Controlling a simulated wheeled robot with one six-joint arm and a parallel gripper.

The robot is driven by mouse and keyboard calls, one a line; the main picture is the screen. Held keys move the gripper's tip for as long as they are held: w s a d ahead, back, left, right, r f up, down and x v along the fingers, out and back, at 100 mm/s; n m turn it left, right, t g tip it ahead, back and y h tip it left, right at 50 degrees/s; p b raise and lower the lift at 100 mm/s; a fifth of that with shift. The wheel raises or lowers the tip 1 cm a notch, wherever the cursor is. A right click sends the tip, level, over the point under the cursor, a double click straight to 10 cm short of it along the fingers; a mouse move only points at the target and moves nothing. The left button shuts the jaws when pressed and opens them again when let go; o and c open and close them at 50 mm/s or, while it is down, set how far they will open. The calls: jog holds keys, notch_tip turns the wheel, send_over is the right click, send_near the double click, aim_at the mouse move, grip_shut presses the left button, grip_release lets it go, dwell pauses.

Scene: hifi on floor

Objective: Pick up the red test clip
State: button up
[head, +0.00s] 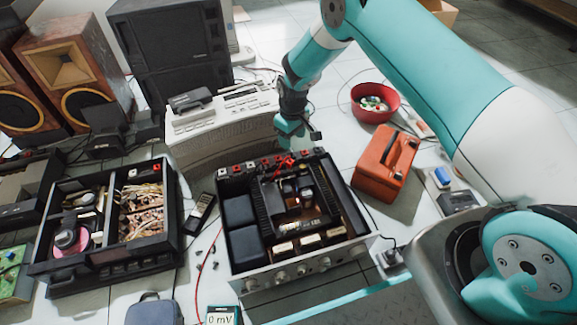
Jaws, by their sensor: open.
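The red test clip (284,162) shows as a small red shape at the back edge of the open black amplifier (237,282), close to a row of terminals. Its exact outline is too small to make out. My gripper (291,146) points down just above and behind that back edge, very near the red clip. It is open. I cannot tell whether the clip lies between the fingers or whether they touch it.
A red toolbox (377,178) and a red bowl (375,113) stand to the right. A beige device (215,135) stands close on the left of my gripper. Another open black unit (105,270) is at left. A red wire (197,285) runs along the floor to a meter (222,317) reading 0 mV.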

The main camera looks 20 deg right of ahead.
jog(key=f+b, duration=0.2)
jog(key=f, duration=0.2)
jog(key=f+b, duration=0.2)
jog(key=f, duration=0.2)
jog(key=f+b, duration=0.3)
jog(key=f, duration=0.2)
jog(key=shift+w, duration=0.4)
jog(key=shift+r, duration=0.15)
jog(key=c, duration=0.9)
jog(key=shift+c, duration=0.2)
notch_tip(320, 180, up, 20)
jog(key=p, duration=1)
notch_tip(320, 180, up, 7)
jog(key=p, duration=0.6)
send_over(291, 162)
jog(key=shift+w, duration=0.1)
